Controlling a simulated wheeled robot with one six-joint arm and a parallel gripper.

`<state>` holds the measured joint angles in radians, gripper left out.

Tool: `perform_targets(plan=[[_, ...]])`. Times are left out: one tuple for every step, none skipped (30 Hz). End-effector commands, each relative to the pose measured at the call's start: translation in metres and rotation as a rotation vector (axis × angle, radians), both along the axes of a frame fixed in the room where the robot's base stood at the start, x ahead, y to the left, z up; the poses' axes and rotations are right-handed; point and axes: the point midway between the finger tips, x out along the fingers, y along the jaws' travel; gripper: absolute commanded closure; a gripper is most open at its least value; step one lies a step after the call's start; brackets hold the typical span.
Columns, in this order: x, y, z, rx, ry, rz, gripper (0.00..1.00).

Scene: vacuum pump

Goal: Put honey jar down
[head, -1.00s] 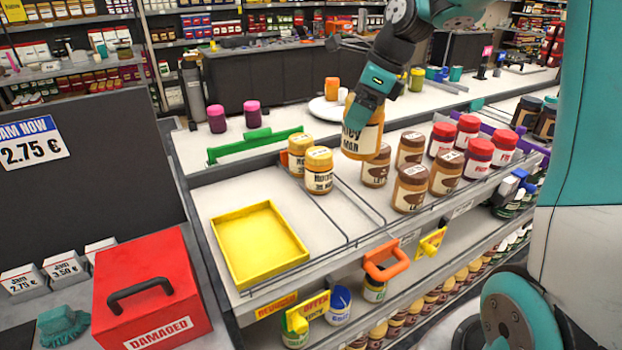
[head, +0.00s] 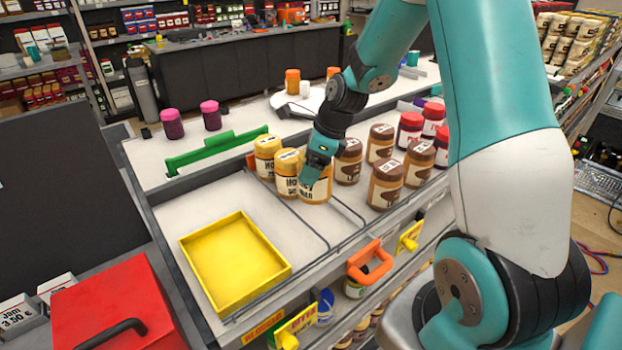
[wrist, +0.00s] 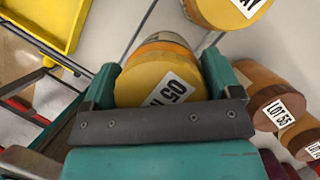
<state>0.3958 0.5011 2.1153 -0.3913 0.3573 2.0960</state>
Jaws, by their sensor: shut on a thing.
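The honey jar (head: 316,190) has an amber body and a printed label. My gripper (head: 318,168) is shut on it from above, and its fingers cover much of the lid. In the wrist view the jar's yellow lid (wrist: 160,84) sits between the two fingers (wrist: 157,82). The jar is upright at the shelf top, in the front of the honey section; I cannot tell whether its base touches the surface. Two other honey jars stand beside it: one (head: 287,172) close on the left, one (head: 266,152) farther back.
Brown-lidded jars (head: 385,185) stand just right of the held jar, past a wire divider (head: 340,205). A yellow tray (head: 235,262) lies at the left front. A green bracket (head: 215,148) stands behind. The white shelf between tray and jars is clear.

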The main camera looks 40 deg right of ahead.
Motion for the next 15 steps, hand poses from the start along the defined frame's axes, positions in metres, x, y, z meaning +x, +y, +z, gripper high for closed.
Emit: perform_targets(plan=[[0.000,0.001,-0.005,0.002,0.001,0.001,0.55],[0.001,0.001,-0.007,0.001,0.000,0.001,0.55],[0.001,0.001,-0.010,0.001,0.000,0.001,0.55],[0.001,0.001,-0.012,0.001,0.000,0.001,0.55],[0.000,0.001,-0.014,0.001,0.000,0.000,0.55],[0.000,0.001,-0.019,0.001,0.000,0.000,0.55],[0.000,0.001,-0.023,0.002,0.002,0.001,0.55],[0.000,0.001,-0.028,0.003,0.003,0.002,0.55],[0.000,0.001,-0.034,0.003,0.003,0.002,0.55],[0.000,0.001,-0.038,0.003,0.002,0.002,0.55],[0.000,0.001,-0.042,0.003,0.001,0.001,0.55],[0.000,0.001,-0.046,0.003,0.001,0.001,0.55],[0.000,0.001,-0.048,0.001,0.000,0.001,0.55],[0.001,0.001,-0.049,0.001,-0.002,0.001,0.55],[0.001,0.001,-0.050,0.000,-0.003,0.001,0.55]])
